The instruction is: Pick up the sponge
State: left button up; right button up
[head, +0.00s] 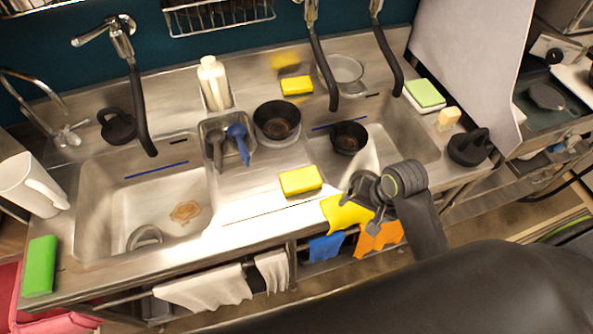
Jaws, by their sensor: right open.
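A yellow sponge (301,181) lies on the steel counter's front strip between the two sinks. Another yellow sponge (296,86) lies at the back, below the wall. A green sponge (40,266) is at the front left corner, and a green and white sponge (425,93) is at the back right. My right gripper (360,205) is open, to the right of the front yellow sponge and apart from it, above the counter's front edge. My right arm comes in from the lower right. My left gripper is not in view.
Dark bowls (277,121) and a second one (349,137) stand near the right sink (413,139). The left sink (95,178) holds a brown stain. Black faucet hoses (141,110) hang over the sinks. Cloths, including a yellow one (343,214), hang along the front.

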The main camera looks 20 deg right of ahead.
jog(key=w+a+r+m+g+y, duration=0.1)
jog(key=w+a+r+m+y, duration=0.1)
jog(key=w+r+m, duration=0.45)
jog(key=w+a+r+m+g+y, duration=0.15)
jog(key=w+r+m, duration=0.25)
jog(key=w, duration=0.6)
jog(key=b, duration=0.6)
send_near(301, 178)
jog(key=shift+w+n, duration=0.25)
jog(key=shift+w, duration=0.15)
jog(key=x, duration=0.3)
jog(key=shift+s+a+f, duration=0.1)
jog(key=shift+a+f, duration=0.4)
jog(key=shift+f, duration=0.35)
jog(key=x, duration=0.2)
jog(key=p+x, duration=0.1)
jog(key=x, duration=0.1)
jog(key=shift+s+d, duration=0.1)
jog(key=shift+s, duration=0.15)
jog(key=shift+a+f+h, duration=0.25)
jog(key=shift+f, duration=0.35)
jog(key=shift+f+p, duration=0.15)
jog(key=shift+p, duration=0.25)
